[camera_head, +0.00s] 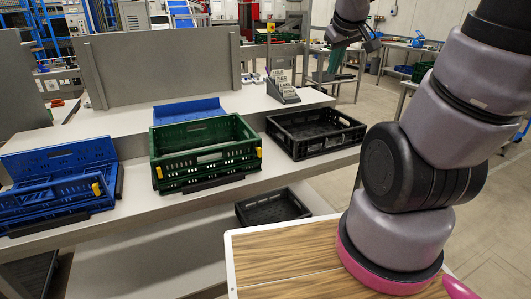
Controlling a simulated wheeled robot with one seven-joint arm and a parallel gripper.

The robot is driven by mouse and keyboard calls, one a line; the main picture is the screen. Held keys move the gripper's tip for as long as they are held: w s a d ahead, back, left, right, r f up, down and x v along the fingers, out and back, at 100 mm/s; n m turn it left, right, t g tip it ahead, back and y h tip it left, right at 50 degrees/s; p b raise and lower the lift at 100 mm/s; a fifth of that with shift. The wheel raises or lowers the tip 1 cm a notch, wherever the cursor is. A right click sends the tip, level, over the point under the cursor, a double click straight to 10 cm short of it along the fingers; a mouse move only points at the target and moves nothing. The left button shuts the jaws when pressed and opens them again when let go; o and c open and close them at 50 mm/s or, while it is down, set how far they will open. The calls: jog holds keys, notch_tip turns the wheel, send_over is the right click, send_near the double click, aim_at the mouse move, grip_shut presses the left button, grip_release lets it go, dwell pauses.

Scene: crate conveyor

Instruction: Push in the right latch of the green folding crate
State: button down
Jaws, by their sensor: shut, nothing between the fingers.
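The green folding crate (215,167) stands unfolded on the grey conveyor bench, left of the picture's middle. Its right yellow latch (259,152) shows at the right front corner. A second yellow latch (159,172) shows at the left front corner. Whether either latch is in or out is too small to tell. My gripper (335,66) hangs at the upper middle right, shut and empty, in the air. It is apart from the crate and appears up and to the right of it.
Blue crates (62,208) with a yellow latch lie at the left. A black crate (312,140) sits right of the green one, and another black crate (272,209) is lower down. A grey panel (160,65) and a small sign stand (283,90) are behind.

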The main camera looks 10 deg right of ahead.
jog(key=w+f+n, duration=0.5)
jog(key=f, duration=0.1)
jog(key=n+g+y, duration=0.3)
jog(key=n+y, duration=0.4)
jog(key=n, duration=0.5)
send_near(258, 150)
jog(key=s+d, duration=0.4)
jog(key=s, duration=0.3)
jog(key=w+a+f, duration=0.6)
jog(key=w+f, duration=0.1)
jog(key=w, duration=0.1)
jog(key=shift+f, duration=0.35)
